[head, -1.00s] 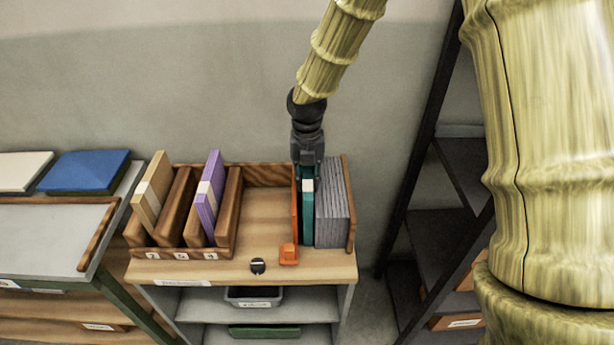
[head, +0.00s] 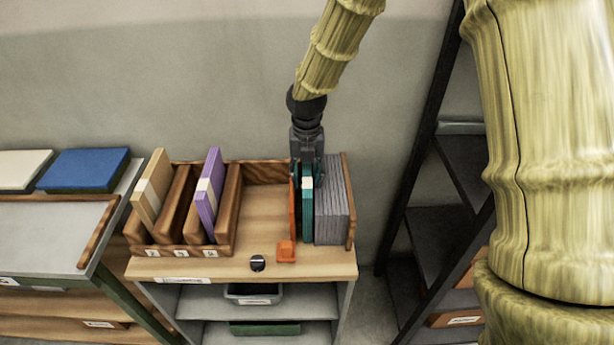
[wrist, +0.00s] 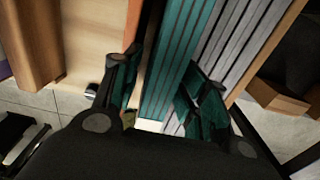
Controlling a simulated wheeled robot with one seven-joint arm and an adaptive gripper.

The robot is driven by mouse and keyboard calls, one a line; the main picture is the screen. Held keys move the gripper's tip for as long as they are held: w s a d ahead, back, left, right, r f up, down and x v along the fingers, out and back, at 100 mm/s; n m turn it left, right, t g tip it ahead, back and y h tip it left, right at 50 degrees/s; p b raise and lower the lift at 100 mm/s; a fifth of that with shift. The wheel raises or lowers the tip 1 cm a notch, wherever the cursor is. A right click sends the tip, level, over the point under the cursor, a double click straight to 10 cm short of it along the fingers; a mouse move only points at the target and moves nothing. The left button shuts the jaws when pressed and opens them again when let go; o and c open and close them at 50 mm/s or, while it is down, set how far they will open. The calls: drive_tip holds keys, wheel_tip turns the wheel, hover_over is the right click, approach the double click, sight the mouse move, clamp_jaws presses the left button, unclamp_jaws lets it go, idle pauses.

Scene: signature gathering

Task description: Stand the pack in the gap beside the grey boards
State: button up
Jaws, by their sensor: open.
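The teal pack (head: 307,212) with a pale band stands upright in the gap between an orange upright plate (head: 295,205) and the grey boards (head: 332,210). It also shows in the wrist view (wrist: 177,75), with the grey boards (wrist: 235,45) to its right. My gripper (head: 307,180) is at the top of the pack. In the wrist view my gripper (wrist: 160,85) is open, with one finger on each side of the pack. Whether the fingers touch the pack, and whether its bottom rests on the wood, I cannot tell.
Tan (head: 151,190) and purple (head: 208,190) packs lean in wooden slots at the left of the box. Bare wood (head: 265,215) lies between those slots and the orange plate. A black knob (head: 257,263) sits at the front edge. A dark rack (head: 425,220) stands to the right.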

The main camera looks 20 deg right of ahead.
wheel_tip(320, 180, up, 12)
drive_tip(key=b, duration=0.1)
drive_tip(key=shift+r+b, duration=0.2)
drive_tip(key=shift+b, duration=0.15)
